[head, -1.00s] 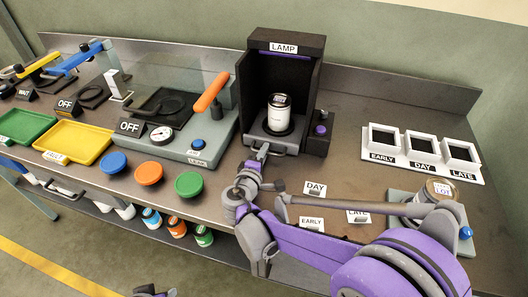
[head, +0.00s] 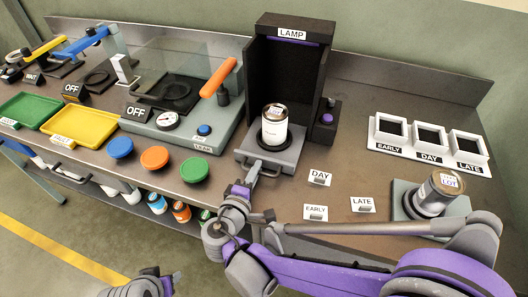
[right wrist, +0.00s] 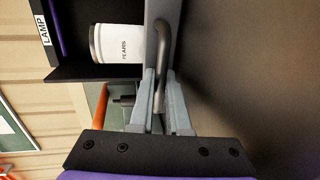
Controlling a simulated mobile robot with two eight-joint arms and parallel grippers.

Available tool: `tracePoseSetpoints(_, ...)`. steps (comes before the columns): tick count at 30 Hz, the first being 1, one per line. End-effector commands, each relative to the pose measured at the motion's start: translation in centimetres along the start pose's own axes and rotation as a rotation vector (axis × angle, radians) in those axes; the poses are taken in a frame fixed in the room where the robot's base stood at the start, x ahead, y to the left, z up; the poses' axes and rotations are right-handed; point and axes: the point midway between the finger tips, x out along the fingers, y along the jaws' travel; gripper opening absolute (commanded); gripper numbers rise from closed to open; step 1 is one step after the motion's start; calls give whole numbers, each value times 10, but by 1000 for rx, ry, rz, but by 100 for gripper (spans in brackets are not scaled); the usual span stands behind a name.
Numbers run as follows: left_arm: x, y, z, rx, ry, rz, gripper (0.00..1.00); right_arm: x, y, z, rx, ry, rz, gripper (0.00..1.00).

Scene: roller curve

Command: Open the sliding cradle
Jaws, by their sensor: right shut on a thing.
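The sliding cradle (head: 285,158) is a grey plate that sticks out of the front of the black LAMP box (head: 291,62). A labelled can (head: 275,124) stands upright on it; it also shows in the right wrist view (right wrist: 118,43). My right gripper (head: 253,178) is at the cradle's front bar handle. In the right wrist view its fingers (right wrist: 162,100) are shut on the dark handle (right wrist: 164,45). A small part of my left gripper (head: 158,283) shows at the bottom edge, away from the bench; its jaws are unclear.
DAY (head: 319,178), EARLY (head: 315,212) and LATE (head: 363,205) signs stand right of the cradle. A can on a stand (head: 430,197) is at the far right, near my right arm. The LEAK station (head: 175,125) stands left. Coloured discs (head: 155,157) line the front edge.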

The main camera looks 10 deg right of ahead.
Motion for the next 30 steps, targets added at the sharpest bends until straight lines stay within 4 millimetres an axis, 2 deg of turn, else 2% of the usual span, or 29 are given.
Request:
tracePoseSetpoints(1, 0, 0, 0, 0, 0, 0, 50, -9, -2, -1, 0, 6, 0, 0)
tracePoseSetpoints(4, 0, 0, 0, 0, 0, 0, 50, -16, -3, 0, 0, 3, 0, 0)
tracePoseSetpoints(14, 0, 0, 0, 0, 0, 0, 50, -18, -4, 0, -1, 1, 1, 0)
tracePoseSetpoints(15, 0, 0, 0, 0, 0, 0, 50, -18, -4, 0, -1, 1, 1, 22)
tracePoseSetpoints(16, 0, 0, 0, 0, 0, 0, 50, -18, -4, 0, -1, 1, 1, 27)
tracePoseSetpoints(26, 0, 0, 0, 0, 0, 0, 50, -19, -4, 0, -1, 2, 0, 27)
tracePoseSetpoints(30, 0, 0, 0, 0, 0, 0, 50, -34, -4, -1, -1, 5, 0, 27)
